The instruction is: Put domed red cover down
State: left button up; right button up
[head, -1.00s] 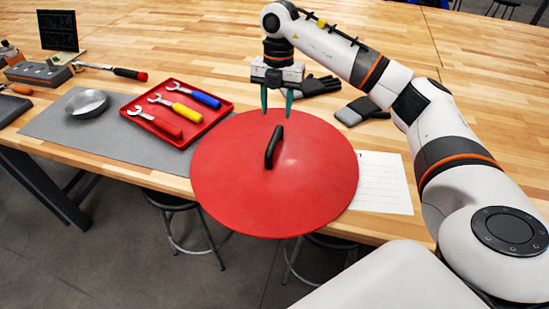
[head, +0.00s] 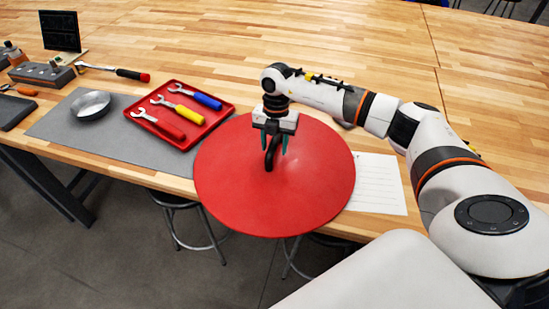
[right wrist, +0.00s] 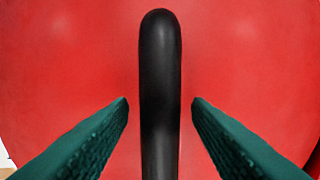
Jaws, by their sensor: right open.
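The domed red cover (head: 235,195) lies on the wooden table near its front edge and overhangs that edge. Its black handle (head: 269,158) stands up at the middle and also shows in the right wrist view (right wrist: 160,90), with the red cover (right wrist: 60,70) behind it. My right gripper (head: 275,146) is at the handle. Its two green fingers are open, one on each side of the handle, with a gap on both sides in the right wrist view (right wrist: 160,105). My left gripper is not in view.
A paper sheet (head: 380,185) lies right of the cover. Stools stand under the table. The table behind is largely clear.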

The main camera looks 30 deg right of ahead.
jog(key=shift+f, duration=0.25)
dwell(0.4)
grip_shut()
jog(key=shift+r, duration=0.1)
dwell(1.3)
